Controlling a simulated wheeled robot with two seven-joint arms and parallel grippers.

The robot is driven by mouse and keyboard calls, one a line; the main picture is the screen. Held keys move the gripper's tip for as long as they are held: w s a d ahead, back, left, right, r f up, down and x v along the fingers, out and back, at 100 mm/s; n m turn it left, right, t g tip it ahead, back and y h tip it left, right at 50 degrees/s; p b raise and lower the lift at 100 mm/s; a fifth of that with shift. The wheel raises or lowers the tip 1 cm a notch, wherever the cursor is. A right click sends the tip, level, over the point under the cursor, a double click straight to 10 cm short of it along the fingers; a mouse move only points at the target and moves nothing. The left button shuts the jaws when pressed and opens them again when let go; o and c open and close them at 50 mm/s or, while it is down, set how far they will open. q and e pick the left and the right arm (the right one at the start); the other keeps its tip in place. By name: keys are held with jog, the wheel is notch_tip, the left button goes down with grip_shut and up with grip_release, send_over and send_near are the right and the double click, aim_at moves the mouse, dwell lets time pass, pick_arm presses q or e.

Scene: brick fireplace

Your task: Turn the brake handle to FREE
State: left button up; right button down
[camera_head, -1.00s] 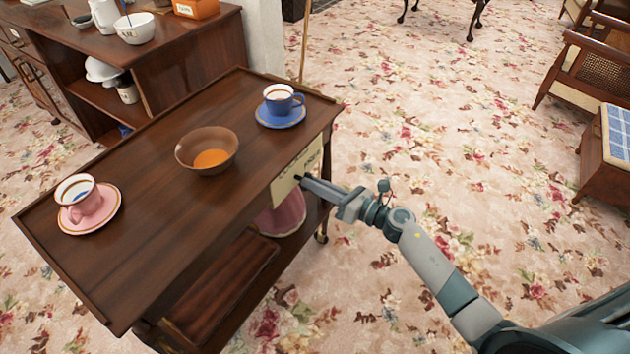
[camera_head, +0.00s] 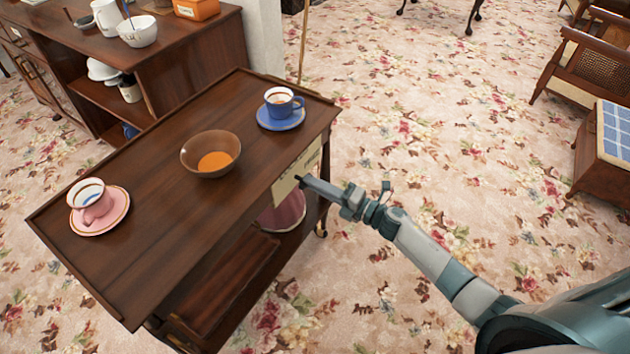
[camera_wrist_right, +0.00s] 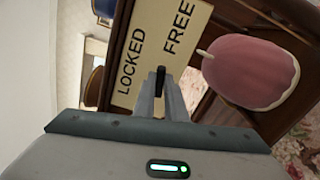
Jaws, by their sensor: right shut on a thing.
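The brake handle (camera_wrist_right: 160,72) is a small black lever in front of a cream plate (camera_wrist_right: 190,48) lettered LOCKED and FREE. In the right wrist view it shows between the two words, nearly end-on, so its exact setting is hard to tell. The plate (camera_head: 284,191) hangs on the near right side of a dark wooden trolley (camera_head: 145,245). My right gripper (camera_wrist_right: 160,90) is shut on the handle, its fingers on either side of it. In the head view my right gripper (camera_head: 306,181) reaches the plate from the right. My left gripper is not in view.
On the trolley top stand a pink cup (camera_head: 90,203) on its saucer, a brown bowl (camera_head: 200,147) with orange contents and a blue cup (camera_head: 279,103) on its saucer. A pink object (camera_wrist_right: 250,72) sits beneath, near my gripper.

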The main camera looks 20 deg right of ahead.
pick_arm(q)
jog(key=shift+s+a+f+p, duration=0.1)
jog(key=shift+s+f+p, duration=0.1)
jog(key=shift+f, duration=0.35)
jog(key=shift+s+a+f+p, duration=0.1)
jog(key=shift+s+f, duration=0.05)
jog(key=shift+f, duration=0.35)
pick_arm(e)
jog(key=shift+m, duration=1)
jog(key=shift+f, duration=0.1)
jog(key=c, duration=1.8)
grip_release()
jog(key=shift+d, duration=0.1)
